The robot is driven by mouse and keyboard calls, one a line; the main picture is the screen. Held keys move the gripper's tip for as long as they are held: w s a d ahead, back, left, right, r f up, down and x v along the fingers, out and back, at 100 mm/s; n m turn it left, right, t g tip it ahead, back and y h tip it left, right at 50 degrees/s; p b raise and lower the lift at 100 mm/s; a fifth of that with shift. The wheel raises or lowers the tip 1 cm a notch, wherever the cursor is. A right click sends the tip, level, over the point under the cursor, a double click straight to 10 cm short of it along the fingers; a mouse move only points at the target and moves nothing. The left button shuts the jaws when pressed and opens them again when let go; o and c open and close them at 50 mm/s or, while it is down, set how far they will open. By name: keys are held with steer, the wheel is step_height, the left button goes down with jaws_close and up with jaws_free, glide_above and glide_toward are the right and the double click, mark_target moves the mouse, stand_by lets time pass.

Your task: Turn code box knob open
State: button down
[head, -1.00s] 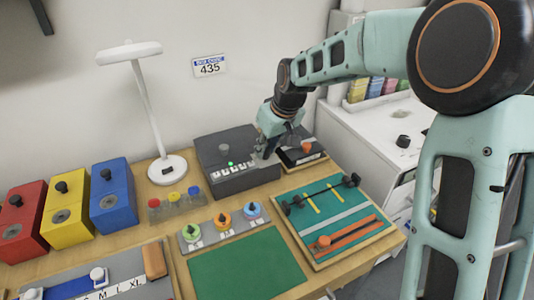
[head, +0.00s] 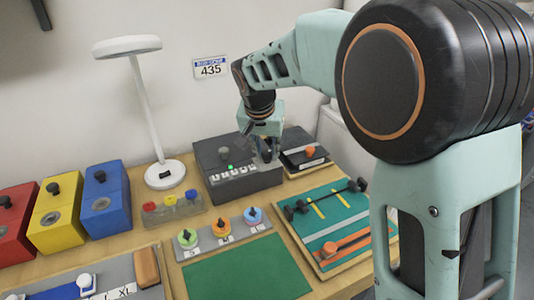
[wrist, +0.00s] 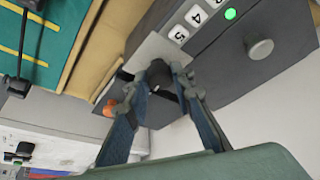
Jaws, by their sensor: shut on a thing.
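The code box (head: 244,187) is a dark grey case at the back of the bench, with a row of white number buttons and a lit green lamp (head: 231,168). Buttons 4 and 5 and the green lamp (wrist: 230,14) also show in the wrist view. A dark knob (wrist: 158,72) sits on a lighter plate at the box's right end. My gripper (wrist: 161,78) is shut on this knob, one finger at each side. In the head view my gripper (head: 266,152) hides the knob. A round grey knob (head: 224,153) stands free on the box's top left.
A wall sign (head: 210,68) reads 435. A dark unit with an orange knob (head: 310,152) stands close right of the box. A white lamp (head: 165,174) stands left. A green-topped board with bars (head: 327,220) lies in front right.

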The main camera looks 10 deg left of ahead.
steer(key=shift+m, duration=0.4)
steer(key=c, duration=1.7)
jaws_free()
steer(key=v, duration=1.2)
steer(key=shift+a, duration=0.2)
steer(key=shift+r, duration=0.1)
